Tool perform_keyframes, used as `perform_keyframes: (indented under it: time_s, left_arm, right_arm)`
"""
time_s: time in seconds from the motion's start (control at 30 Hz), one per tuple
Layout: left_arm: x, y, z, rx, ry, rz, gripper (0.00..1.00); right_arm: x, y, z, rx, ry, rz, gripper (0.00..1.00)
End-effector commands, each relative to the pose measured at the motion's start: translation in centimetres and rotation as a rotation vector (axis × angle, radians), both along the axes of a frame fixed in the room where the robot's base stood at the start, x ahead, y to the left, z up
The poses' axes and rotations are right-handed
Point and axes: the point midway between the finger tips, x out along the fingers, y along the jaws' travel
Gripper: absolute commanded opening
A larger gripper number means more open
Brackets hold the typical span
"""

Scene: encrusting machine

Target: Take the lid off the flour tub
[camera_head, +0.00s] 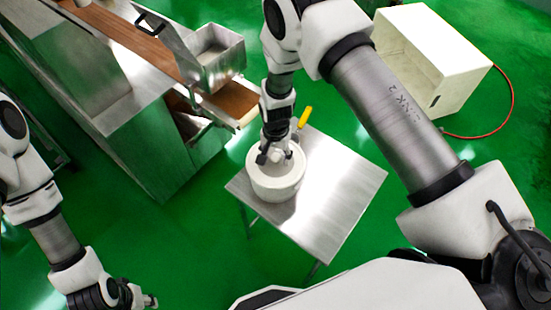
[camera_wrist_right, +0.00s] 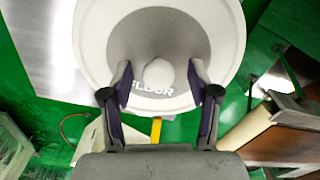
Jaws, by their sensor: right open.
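The white flour tub (camera_head: 277,187) stands upright on a small metal table. Its round lid (camera_wrist_right: 155,35) is on top, with a pale knob (camera_wrist_right: 159,74) in the middle and partly readable "FLOUR" lettering in the right wrist view. My right gripper (camera_head: 274,157) points down over the lid and hides part of it in the head view. In the right wrist view its two fingers (camera_wrist_right: 159,88) are open, one on each side of the knob, with gaps between. My left gripper (camera_head: 145,300) is low at the left, away from the tub; its jaw opening is unclear.
The metal table (camera_head: 335,185) is bare to the right of the tub. A yellow-handled thing (camera_head: 304,116) is just behind the tub. The machine (camera_head: 150,130) with its metal hopper (camera_head: 215,60) stands at the left. A cream box (camera_head: 430,60) sits on the green floor at back right.

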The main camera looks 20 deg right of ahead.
Motion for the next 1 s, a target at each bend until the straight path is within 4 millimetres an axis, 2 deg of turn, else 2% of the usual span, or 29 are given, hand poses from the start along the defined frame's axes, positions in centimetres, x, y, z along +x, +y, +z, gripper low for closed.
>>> perform_keyframes:
  time_s: [0.17,0.2,0.27,0.3,0.37,0.77,1.0]
  left_arm:
    - [0.0,0.0,-0.1,0.0,0.0,0.0,0.37]
    - [0.0,0.0,-0.1,0.0,0.0,0.0,0.37]
    - [0.0,0.0,-0.1,0.0,0.0,0.0,0.37]
    - [0.0,0.0,-0.1,0.0,0.0,0.0,0.37]
    - [0.0,0.0,-0.1,0.0,0.0,0.0,0.37]
    - [0.0,0.0,0.2,0.0,0.0,0.0,0.37]
    - [0.0,0.0,1.8,0.0,0.0,0.0,0.37]
  right_arm:
    - [0.0,0.0,-0.1,0.0,0.0,0.0,0.61]
    - [0.0,0.0,-0.1,0.0,0.0,0.0,0.54]
    - [0.0,0.0,-0.1,0.0,0.0,0.001,0.33]
    - [0.0,0.0,-0.1,0.0,0.0,0.001,0.18]
    - [0.0,0.0,-0.1,0.0,0.0,0.001,0.0]
    - [-0.1,-0.1,0.1,0.0,0.0,0.001,0.0]
    - [-0.2,-0.5,2.3,0.0,0.0,0.003,0.0]
